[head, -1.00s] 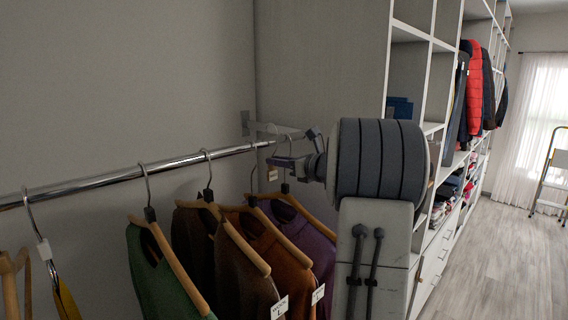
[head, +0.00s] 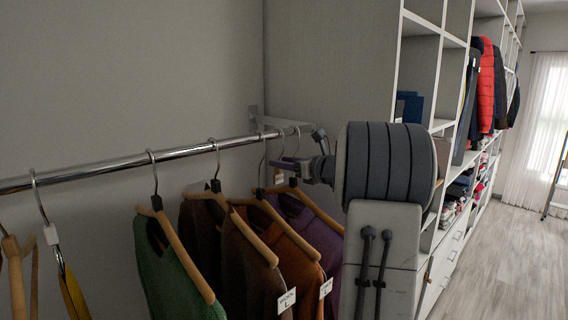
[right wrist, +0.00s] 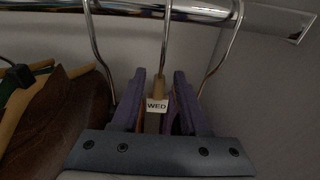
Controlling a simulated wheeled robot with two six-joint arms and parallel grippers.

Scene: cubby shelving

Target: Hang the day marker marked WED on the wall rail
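The WED day marker (right wrist: 157,105) is a small brown piece with a white label and a wire hook. My left gripper is not in view.
Hanger hooks stand close on both sides of the marker. A purple garment (head: 318,221), an orange-brown one (head: 293,248) and a green one (head: 165,270) hang along the rail. A grey panel (head: 330,60) and cubby shelving (head: 420,70) stand beyond and to the right.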

